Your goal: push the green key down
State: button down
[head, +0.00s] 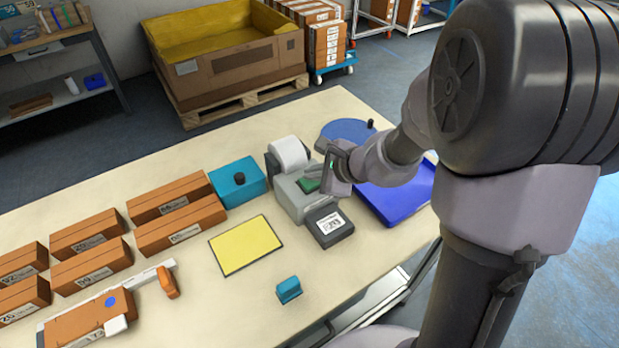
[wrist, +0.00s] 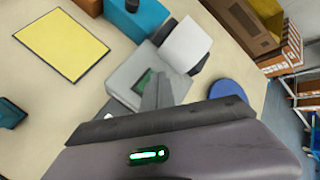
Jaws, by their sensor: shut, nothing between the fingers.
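The green key (head: 308,184) is on top of a grey label printer (head: 297,202) with a white paper roll at its back. In the wrist view the green key (wrist: 146,80) shows partly, just beside my fingers. My gripper (head: 325,183) is shut and empty, with its fingertips pointing down close to the key's right side. In the wrist view my gripper (wrist: 158,90) covers part of the key and printer. I cannot tell whether the fingertips touch the key or whether it is pressed.
A dark device with a white label (head: 329,224) sits in front of the printer. A teal box (head: 238,182) and brown cartons stand left. A yellow mat (head: 245,246) lies front left. A blue tray (head: 405,200) and round blue disc (head: 345,131) lie right and behind.

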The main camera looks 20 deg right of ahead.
aim_at(312, 183)
jog(key=shift+r, duration=0.5)
notch_tip(312, 183, up, 5)
jog(key=p, duration=0.4)
jog(key=shift+r+p, duration=0.1)
jog(key=shift+p, duration=0.2)
